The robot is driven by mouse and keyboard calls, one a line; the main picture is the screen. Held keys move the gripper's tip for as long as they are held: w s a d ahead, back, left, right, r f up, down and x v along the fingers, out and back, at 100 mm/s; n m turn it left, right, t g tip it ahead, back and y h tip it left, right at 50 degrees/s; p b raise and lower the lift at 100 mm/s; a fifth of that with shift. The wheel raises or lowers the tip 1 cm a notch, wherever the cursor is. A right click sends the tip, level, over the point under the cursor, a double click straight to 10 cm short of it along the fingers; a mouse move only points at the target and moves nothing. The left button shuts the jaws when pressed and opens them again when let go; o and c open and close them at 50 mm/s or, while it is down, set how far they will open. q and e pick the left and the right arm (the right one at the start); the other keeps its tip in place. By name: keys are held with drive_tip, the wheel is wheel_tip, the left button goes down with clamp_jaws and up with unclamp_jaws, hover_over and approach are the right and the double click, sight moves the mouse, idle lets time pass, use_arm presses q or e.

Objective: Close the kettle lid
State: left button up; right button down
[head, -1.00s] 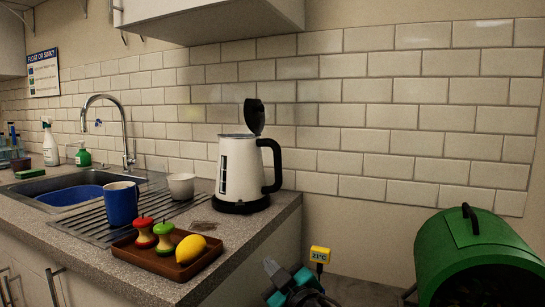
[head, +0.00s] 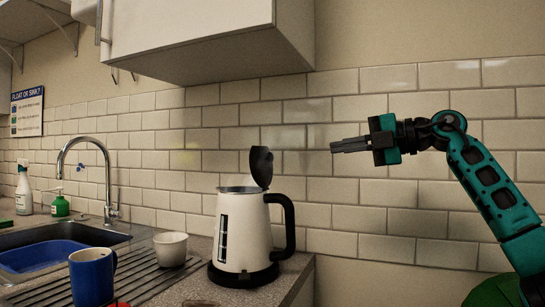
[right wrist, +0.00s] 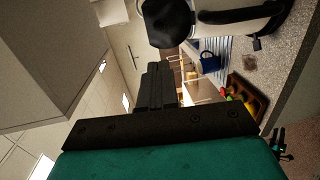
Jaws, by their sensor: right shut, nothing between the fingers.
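The white kettle (head: 243,230) stands upright on its black base at the right end of the counter. Its black lid (head: 261,167) is open, standing up from the top rim on the handle side. My right gripper (head: 334,146) is shut and empty, to the right of the lid and slightly higher, apart from it, with fingers pointing left. In the right wrist view, the shut fingers (right wrist: 158,70) point towards the lid (right wrist: 168,22) and the kettle (right wrist: 238,22). A small dark shape at that view's lower right may be my left gripper (right wrist: 279,138); its jaws are unclear.
A wall cupboard (head: 210,40) hangs above the kettle. A white cup (head: 170,248) and a blue mug (head: 92,277) stand left of the kettle by the sink (head: 45,257). The tiled wall (head: 390,230) is close behind. The air between gripper and lid is clear.

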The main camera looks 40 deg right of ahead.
drive_tip(key=p, duration=0.4)
approach(271, 156)
drive_tip(key=p+x, duration=0.1)
drive_tip(key=x, duration=0.4)
drive_tip(key=shift+w, duration=0.25)
drive_tip(key=shift+w+a+f, duration=0.15)
drive_tip(key=shift+w+a, duration=0.1)
drive_tip(key=shift+w, duration=0.25)
use_arm(q)
wheel_tip(271, 156, up, 5)
drive_tip(key=shift+w+d+f, duration=0.1)
drive_tip(key=shift+w+f, duration=0.05)
use_arm(e)
drive_tip(key=shift+w, duration=0.1)
use_arm(q)
drive_tip(key=shift+w, duration=0.1)
drive_tip(key=shift+d, duration=0.1)
